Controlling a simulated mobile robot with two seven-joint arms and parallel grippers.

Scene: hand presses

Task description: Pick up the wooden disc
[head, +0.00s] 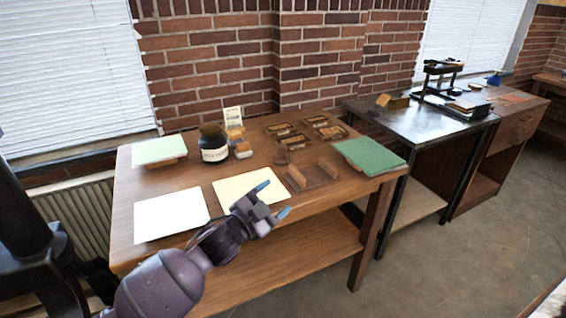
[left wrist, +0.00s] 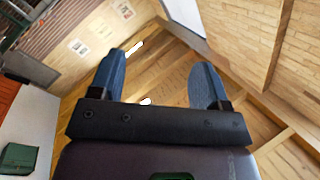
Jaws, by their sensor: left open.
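My left gripper (head: 270,203) is open and empty, above the front edge of the wooden table (head: 285,218), by the cream sheet. Its two blue fingers are spread apart in the left wrist view (left wrist: 156,78), with nothing between them. A small dark brown rounded piece (head: 281,156) stands on the table behind a wooden holder (head: 313,176). It may be the wooden disc, but it is too small to be sure. It lies farther back and apart from the gripper. My right gripper is not in view.
A dark labelled jar (head: 213,145) stands near a small round tin-like thing (head: 243,151). A white sheet (head: 171,214), a cream sheet (head: 240,187) and a green pad (head: 368,156) lie on the table. Small trays (head: 280,129) stand behind. A dark-topped table (head: 425,120) stands at right.

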